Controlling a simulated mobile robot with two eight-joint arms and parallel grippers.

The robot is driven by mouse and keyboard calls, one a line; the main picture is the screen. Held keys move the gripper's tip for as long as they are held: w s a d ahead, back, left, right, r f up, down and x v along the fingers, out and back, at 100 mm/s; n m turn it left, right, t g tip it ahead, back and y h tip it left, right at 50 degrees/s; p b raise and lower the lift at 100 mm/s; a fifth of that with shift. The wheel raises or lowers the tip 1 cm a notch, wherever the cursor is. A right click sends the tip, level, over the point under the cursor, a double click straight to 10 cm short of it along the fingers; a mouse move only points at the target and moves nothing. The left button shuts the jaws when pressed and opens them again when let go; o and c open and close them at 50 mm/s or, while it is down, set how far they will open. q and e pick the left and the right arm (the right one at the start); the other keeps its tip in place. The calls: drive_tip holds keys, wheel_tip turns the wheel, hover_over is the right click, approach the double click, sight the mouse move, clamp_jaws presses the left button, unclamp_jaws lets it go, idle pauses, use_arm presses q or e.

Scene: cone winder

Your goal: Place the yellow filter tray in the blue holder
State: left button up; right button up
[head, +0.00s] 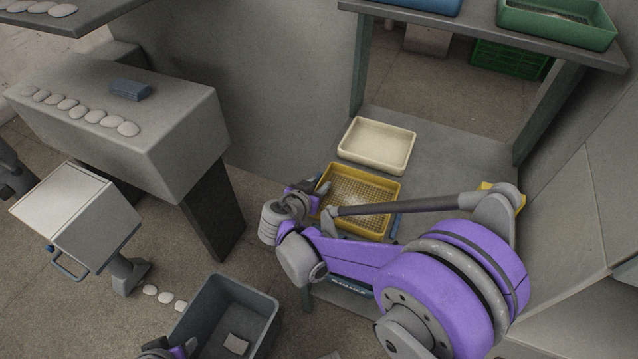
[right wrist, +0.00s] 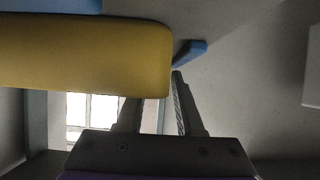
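The yellow filter tray (head: 388,188), with a mesh floor, is on the low grey table. Parts of the blue holder (head: 396,228) show at its right side; the rest is hidden by the tray and my arm. The tray lies over the holder, but I cannot tell whether it is fully seated. My right gripper (head: 327,204) is at the tray's left edge, fingers apart. In the right wrist view, the tray's yellow wall (right wrist: 90,55) covers one fingertip, and a blue holder piece (right wrist: 190,52) lies beyond the other. A bit of my left arm shows at the bottom edge; its fingers are unclear.
A cream tray (head: 376,146) lies just behind the yellow one. A raised shelf (head: 480,28) at the back holds a green tray (head: 557,20) and a blue one. A grey bin (head: 225,310) stands at the lower left, near a grey block with white discs.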

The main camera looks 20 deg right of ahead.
drive_tip(key=p+v, duration=0.1)
drive_tip(key=v, duration=1)
drive_tip(key=shift+s+a, duration=0.1)
drive_tip(key=s+d, duration=0.1)
drive_tip(key=s+d+f+n+g+y, duration=0.1)
drive_tip(key=s, duration=0.1)
drive_tip(key=s+d+n+g, duration=0.1)
drive_tip(key=shift+s+f, duration=0.15)
drive_tip(key=shift+f, duration=0.1)
drive_tip(key=s+f+n+g+y, duration=0.1)
drive_tip(key=s+f+n+y, duration=0.2)
drive_tip(key=s+n+y, duration=0.4)
drive_tip(key=shift+s+a+f+n+y, duration=0.25)
drive_tip(key=shift+s+a+y, duration=0.2)
drive_tip(key=shift+s, duration=3)
drive_tip(key=shift+d, duration=0.2)
